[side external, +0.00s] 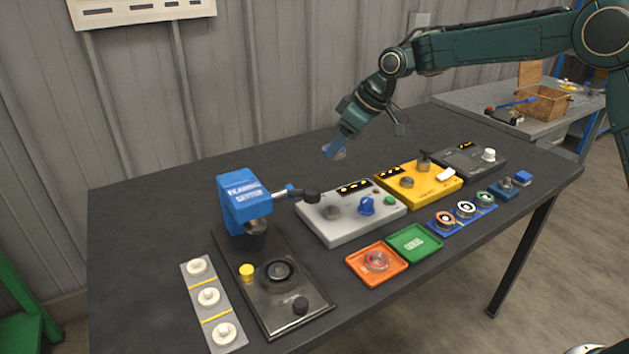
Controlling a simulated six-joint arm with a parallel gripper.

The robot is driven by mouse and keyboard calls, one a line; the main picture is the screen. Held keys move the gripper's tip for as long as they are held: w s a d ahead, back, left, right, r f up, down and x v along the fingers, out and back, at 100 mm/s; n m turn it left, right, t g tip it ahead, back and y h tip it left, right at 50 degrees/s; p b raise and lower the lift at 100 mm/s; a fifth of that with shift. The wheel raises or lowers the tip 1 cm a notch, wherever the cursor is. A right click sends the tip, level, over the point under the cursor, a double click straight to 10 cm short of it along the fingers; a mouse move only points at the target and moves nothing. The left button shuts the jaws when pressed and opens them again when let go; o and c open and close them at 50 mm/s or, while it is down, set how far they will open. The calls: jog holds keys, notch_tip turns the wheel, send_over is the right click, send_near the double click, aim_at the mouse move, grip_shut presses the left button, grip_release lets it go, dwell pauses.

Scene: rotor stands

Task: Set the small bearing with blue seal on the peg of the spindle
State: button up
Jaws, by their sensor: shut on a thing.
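My gripper (335,152) hangs above the back middle of the dark table, its blue fingers pointing down. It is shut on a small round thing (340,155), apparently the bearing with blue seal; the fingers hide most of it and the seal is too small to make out. A dark round fitting with a raised centre (279,271) sits on the black base plate (291,313) at the front left. It looks like the spindle with its peg, but I cannot tell for certain. My gripper is well apart from it, up and to the right.
A blue press head (243,203) with a side lever stands behind the plate. A grey strip (231,313) holds white pegs. Grey (349,232), yellow (431,191) and dark (462,165) control boxes, orange (360,276) and green (427,252) trays and a blue bearing rack (455,225) fill the right.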

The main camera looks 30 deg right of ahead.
send_over(332, 206)
jog(key=s, duration=0.1)
jog(key=f, duration=0.5)
jog(key=shift+d+f, duration=0.15)
jog(key=shift+d, duration=0.2)
jog(key=shift+f, duration=0.1)
jog(key=shift+f, duration=2.35)
jog(key=shift+f, duration=2.4)
dwell(2.1)
